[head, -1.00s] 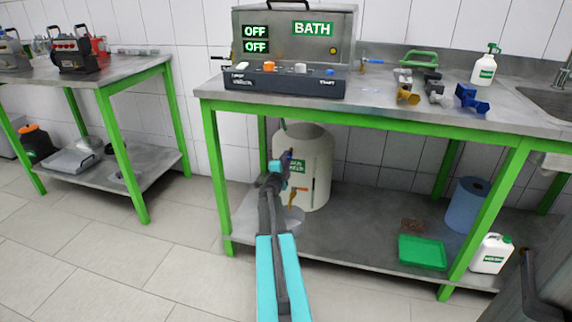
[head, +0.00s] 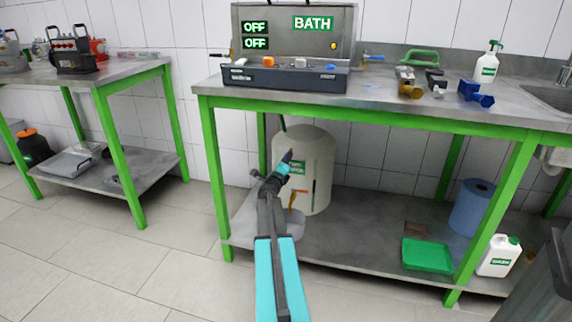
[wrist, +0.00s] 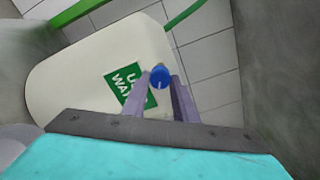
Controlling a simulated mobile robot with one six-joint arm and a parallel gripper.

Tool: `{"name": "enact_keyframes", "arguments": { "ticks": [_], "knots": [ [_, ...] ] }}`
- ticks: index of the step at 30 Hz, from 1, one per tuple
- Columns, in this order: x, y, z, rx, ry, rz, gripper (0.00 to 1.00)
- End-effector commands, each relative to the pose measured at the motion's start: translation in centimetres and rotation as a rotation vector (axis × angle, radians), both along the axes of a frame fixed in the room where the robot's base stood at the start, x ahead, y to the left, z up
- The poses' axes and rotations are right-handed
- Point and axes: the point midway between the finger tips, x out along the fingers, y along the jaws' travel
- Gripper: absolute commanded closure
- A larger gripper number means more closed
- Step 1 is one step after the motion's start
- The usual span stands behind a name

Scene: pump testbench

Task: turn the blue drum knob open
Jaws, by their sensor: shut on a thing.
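The drum (head: 318,175) is a cream container with a green label, upright on the lower shelf under the bench. It also shows in the wrist view (wrist: 90,65), tilted in the picture. The blue drum knob (wrist: 160,77) sits between my two fingertips, beside the label. My gripper (wrist: 160,85) is shut on it. In the head view my gripper (head: 287,160) is in front of the drum, and the knob cannot be told apart from the fingers there. A small orange part (head: 292,200) shows low on the drum's front, partly behind my arm.
A grey basin (head: 291,225) stands at the drum's foot, partly behind my arm. The green bench leg (head: 214,175) is to the left. A green tray (head: 427,255), blue roll (head: 472,207) and white canister (head: 498,256) are to the right. The shelf's middle is mostly clear.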

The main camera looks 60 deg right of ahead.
Motion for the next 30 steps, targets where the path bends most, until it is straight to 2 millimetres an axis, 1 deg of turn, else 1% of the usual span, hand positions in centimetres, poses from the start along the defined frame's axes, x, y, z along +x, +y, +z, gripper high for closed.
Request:
{"name": "enact_keyframes", "arguments": {
  "ticks": [1,13,14,15,17,30],
  "knots": [
    [-0.44,-0.32,0.11,-0.001,-0.01,-0.01,0.96],
    [-0.44,-0.32,0.16,0.002,-0.017,-0.01,0.96],
    [-0.44,-0.32,0.16,0.002,-0.017,-0.01,0.72],
    [-0.43,-0.31,0.16,0.002,-0.017,-0.01,0.66],
    [-0.36,-0.26,0.14,0.002,-0.016,-0.009,0.56],
    [-0.19,0.2,0.06,0.004,-0.015,-0.003,0.55]
  ]
}}
